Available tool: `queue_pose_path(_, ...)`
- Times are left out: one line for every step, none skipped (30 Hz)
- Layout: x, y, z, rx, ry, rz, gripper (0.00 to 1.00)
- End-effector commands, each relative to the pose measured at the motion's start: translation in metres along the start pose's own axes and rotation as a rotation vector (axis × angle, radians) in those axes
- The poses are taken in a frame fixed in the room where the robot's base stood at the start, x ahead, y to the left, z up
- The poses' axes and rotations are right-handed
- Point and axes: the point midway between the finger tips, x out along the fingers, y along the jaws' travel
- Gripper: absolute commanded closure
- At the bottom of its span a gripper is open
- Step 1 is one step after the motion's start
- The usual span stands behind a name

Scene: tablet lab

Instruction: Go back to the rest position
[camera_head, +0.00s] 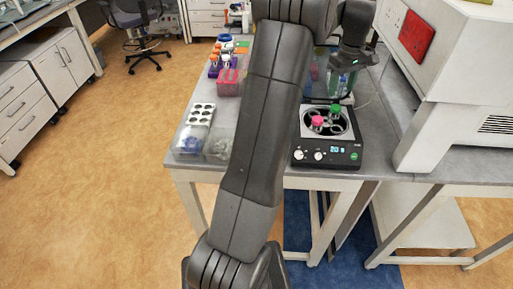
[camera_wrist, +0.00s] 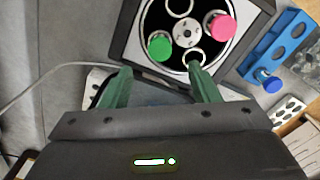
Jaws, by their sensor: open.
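My gripper (camera_head: 338,92) is at the far end of my arm, above the table behind the black device. In the wrist view its two green fingers (camera_wrist: 162,82) stand apart with nothing between them. The black device (camera_head: 328,154) has a round well plate, knobs and a lit display. A pink-capped tube (camera_head: 317,121) and a green-capped tube (camera_head: 334,109) stand in it. The wrist view also shows the pink cap (camera_wrist: 220,26) and the green cap (camera_wrist: 158,46), both apart from the fingers, with empty holes around them. The fingertips are near the device's edge.
A white holed rack (camera_head: 201,114), a pink rack (camera_head: 229,84) and clear containers (camera_head: 190,142) stand left on the grey table. A large white machine (camera_head: 455,80) is at right. A blue rack (camera_wrist: 280,42) and a blue cap (camera_wrist: 268,80) show in the wrist view.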

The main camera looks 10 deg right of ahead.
Motion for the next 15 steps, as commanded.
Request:
queue_pose_path(-0.011, 0.001, -0.001, 0.0, 0.003, 0.003, 0.45)
queue_pose_path(-0.018, 0.001, -0.001, 0.0, 0.003, 0.004, 0.45)
queue_pose_path(-0.027, 0.001, -0.001, 0.0, 0.002, 0.003, 0.45)
queue_pose_path(-0.033, 0.001, -0.001, 0.0, 0.003, 0.003, 0.45)
queue_pose_path(-0.039, 0.001, 0.0, 0.0, 0.002, 0.003, 0.45)
queue_pose_path(-0.045, 0.0, 0.0, 0.0, 0.002, 0.003, 0.45)
queue_pose_path(-0.05, 0.0, 0.0, 0.0, 0.002, 0.002, 0.45)
queue_pose_path(-0.054, 0.001, 0.0, 0.0, 0.002, 0.002, 0.45)
queue_pose_path(-0.059, 0.0, 0.0, 0.0, 0.001, 0.001, 0.45)
queue_pose_path(-0.062, 0.001, 0.0, 0.0, 0.001, 0.001, 0.45)
queue_pose_path(-0.064, 0.0, 0.0, 0.0, 0.001, 0.001, 0.45)
queue_pose_path(-0.066, 0.0, 0.0, 0.0, 0.0, 0.0, 0.45)
queue_pose_path(-0.068, 0.0, 0.0, 0.0, 0.0, -0.001, 0.45)
queue_pose_path(-0.069, 0.0, 0.0, 0.0, -0.001, -0.001, 0.45)
queue_pose_path(-0.07, 0.0, 0.0, 0.0, -0.001, -0.001, 0.45)
